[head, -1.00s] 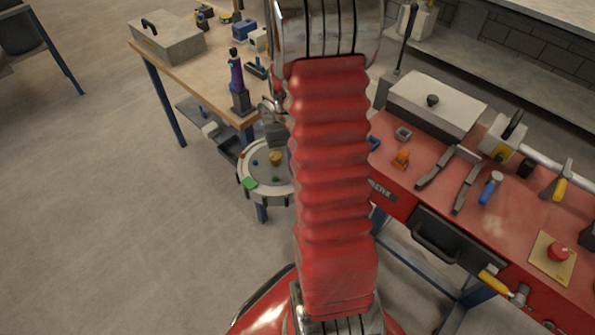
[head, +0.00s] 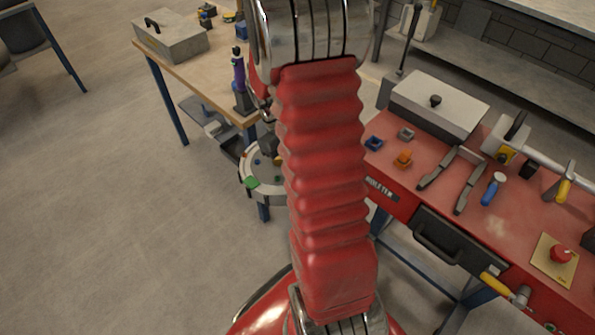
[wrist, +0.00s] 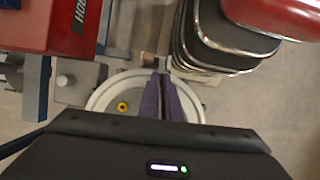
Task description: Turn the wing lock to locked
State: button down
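The round tilting sandbed (head: 251,192) stands low between the two benches, partly hidden by my arm in the head view. It has a pale rim with a green piece on the near side. In the wrist view the sandbed's rim (wrist: 100,98) shows beyond my gripper, with a small yellow ring (wrist: 123,106) on the bed. My gripper (wrist: 163,82) has dark purple fingers close together, pointing over the sandbed. I cannot tell whether they touch anything. I cannot clearly make out the wing lock; small grey fittings (wrist: 150,60) lie at the rim near the fingertips.
A red workbench (head: 415,190) with tools and a drawer is at right; its red side (wrist: 50,25) shows in the wrist view. A wooden table (head: 190,65) with a grey toolbox stands behind left. Floor (head: 110,230) at left is clear.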

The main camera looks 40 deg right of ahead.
jog(key=c, duration=2)
grip_release()
jog(key=v, duration=1.3)
jog(key=shift+w+r, duration=0.1)
jog(key=shift+r, duration=0.2)
